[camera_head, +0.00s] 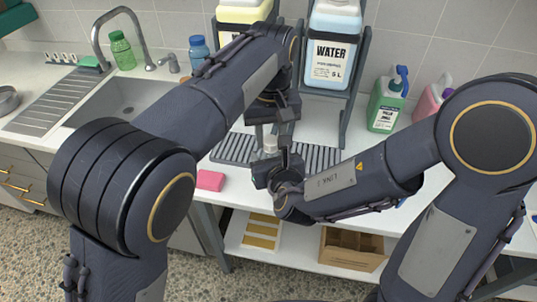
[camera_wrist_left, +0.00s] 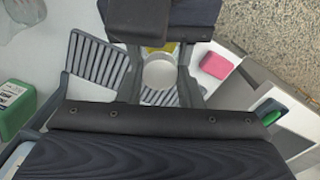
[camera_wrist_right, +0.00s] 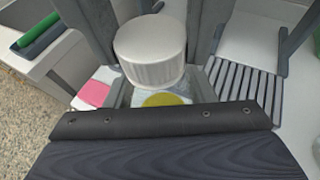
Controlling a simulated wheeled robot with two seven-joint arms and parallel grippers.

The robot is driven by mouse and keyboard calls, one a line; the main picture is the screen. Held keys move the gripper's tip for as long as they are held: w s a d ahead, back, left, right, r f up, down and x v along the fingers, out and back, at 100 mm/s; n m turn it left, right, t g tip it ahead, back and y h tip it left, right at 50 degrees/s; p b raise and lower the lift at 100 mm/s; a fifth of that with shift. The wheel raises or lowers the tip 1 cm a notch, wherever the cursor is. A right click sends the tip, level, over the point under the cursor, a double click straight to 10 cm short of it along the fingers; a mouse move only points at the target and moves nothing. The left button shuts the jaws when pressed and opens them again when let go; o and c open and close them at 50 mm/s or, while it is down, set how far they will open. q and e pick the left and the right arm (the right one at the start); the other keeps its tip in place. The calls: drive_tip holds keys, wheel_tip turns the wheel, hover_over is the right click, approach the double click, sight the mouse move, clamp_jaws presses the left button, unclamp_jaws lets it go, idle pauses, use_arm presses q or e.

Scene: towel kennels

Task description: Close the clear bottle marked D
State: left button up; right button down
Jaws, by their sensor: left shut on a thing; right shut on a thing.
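A small clear bottle (camera_wrist_right: 129,97) stands low between my two grippers, over the drying rack. Its white ribbed cap (camera_wrist_right: 150,52) is above the bottle body, and something yellow shows below. The cap also shows in the left wrist view (camera_wrist_left: 160,74) and small in the head view (camera_head: 270,143). My left gripper (camera_head: 272,138) comes down from behind and is shut on the cap. My right gripper (camera_head: 272,163) is lower, in front, and appears shut on the bottle body. The D mark is hidden. I cannot tell whether the cap touches the bottle neck.
The grooved rack (camera_head: 233,149) lies beneath. A pink sponge (camera_head: 210,180) is to its left. A large WATER jug (camera_head: 332,52) stands in a frame behind, with a green pump bottle (camera_head: 385,112) to its right. The sink (camera_head: 125,95) is at left.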

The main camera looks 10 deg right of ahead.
use_arm(q)
drive_tip(key=m, duration=0.5)
drive_tip(key=o, duration=1.2)
drive_tip(key=shift+c, duration=0.2)
wheel_tip(320, 180, up, 12)
